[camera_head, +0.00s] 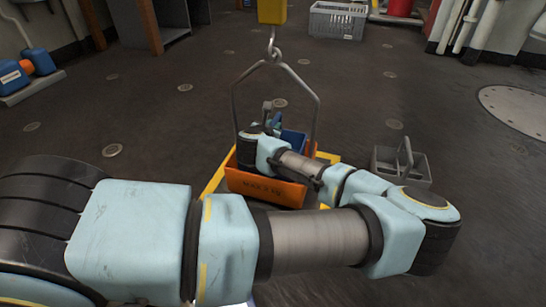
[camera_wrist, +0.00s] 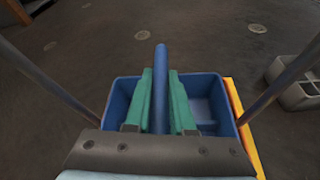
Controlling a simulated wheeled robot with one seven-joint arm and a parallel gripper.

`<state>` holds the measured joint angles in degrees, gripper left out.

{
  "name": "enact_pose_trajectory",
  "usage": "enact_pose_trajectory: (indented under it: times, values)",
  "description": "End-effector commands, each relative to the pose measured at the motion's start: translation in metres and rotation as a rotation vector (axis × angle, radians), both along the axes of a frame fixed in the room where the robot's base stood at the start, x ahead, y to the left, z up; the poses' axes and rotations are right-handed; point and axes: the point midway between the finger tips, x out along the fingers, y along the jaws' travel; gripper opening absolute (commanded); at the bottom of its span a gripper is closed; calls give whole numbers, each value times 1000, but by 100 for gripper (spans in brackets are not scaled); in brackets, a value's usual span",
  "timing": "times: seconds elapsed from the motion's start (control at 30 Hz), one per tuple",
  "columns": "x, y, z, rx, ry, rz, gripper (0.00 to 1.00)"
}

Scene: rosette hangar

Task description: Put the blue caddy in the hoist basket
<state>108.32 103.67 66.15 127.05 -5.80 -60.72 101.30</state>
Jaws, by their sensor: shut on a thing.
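The blue caddy (camera_wrist: 206,86) shows in the wrist view with its upright handle between the green fingers of my gripper (camera_wrist: 160,98), which is shut on the handle. In the head view a part of the caddy (camera_head: 294,138) shows behind my arm, at the top of the orange hoist basket (camera_head: 262,188) and between the sides of its grey bail. The caddy appears at least partly within the basket; I cannot tell whether it rests on the basket's floor. The bail hangs from a hook (camera_head: 273,48). My wrist hides much of the caddy and basket.
A yellow frame (camera_head: 212,186) lies under the basket. A grey caddy (camera_head: 402,166) stands on the floor to the right. A grey crate (camera_head: 338,20) stands at the back, and blue containers (camera_head: 38,62) at the far left. The floor between is clear.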

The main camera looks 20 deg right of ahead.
Motion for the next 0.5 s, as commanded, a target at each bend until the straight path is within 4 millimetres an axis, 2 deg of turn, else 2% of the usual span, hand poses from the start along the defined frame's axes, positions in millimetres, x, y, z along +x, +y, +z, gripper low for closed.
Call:
enact_pose_trajectory:
  times: [0.03,0.27,0.5]
  values:
    - [0,0,-14,0,0,0,0]
    - [0,0,-34,-1,0,0,0]
    - [0,0,-71,-1,1,-1,0]
